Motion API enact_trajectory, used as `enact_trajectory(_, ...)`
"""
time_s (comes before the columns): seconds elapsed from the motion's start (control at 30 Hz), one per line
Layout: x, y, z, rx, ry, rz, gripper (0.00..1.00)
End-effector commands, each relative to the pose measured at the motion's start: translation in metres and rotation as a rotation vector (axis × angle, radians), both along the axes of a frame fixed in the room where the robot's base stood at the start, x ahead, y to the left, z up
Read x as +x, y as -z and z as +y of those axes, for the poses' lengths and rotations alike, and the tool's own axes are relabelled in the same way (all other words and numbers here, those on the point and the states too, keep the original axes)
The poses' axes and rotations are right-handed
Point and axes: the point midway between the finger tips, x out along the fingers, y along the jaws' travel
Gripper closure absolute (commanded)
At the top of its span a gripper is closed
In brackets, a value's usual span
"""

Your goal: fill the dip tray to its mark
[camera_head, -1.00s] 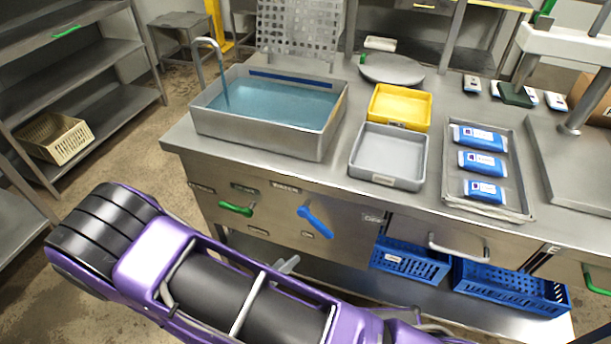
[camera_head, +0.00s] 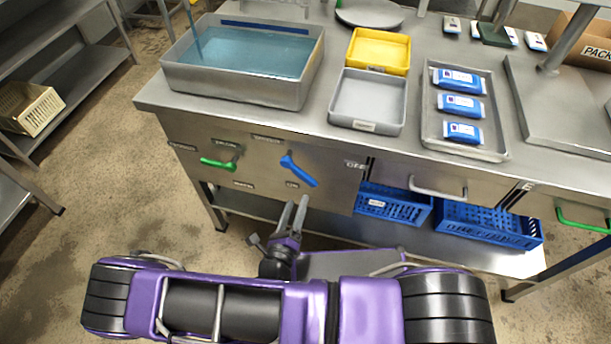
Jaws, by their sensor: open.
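The dip tray (camera_head: 235,90) is a large metal basin at the back left of the steel counter, holding blue water (camera_head: 245,55). A dark blue band (camera_head: 265,27) runs along its inner back wall, just above the water's far edge. A thin blue stream (camera_head: 194,35) falls into its left side. On the counter's front are a blue lever (camera_head: 298,169), slanting down right towards an "ON" label, and a green lever (camera_head: 221,162).
A yellow tray (camera_head: 379,51), a grey tray (camera_head: 367,101) and a metal tray (camera_head: 463,150) with blue-and-white packs stand right of the basin. Blue crates (camera_head: 487,225) sit on the lower shelf. A drawer handle (camera_head: 438,189) juts out at right.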

Motion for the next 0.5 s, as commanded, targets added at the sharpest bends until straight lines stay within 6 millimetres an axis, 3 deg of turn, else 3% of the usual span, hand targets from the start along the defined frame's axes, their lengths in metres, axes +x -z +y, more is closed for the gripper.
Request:
enact_trajectory(0.3, 0.065, 0.0, -0.022, -0.002, 0.002, -0.002, 0.4)
enact_trajectory(0.5, 0.089, 0.001, -0.029, 0.0, 0.001, 0.001, 0.4)
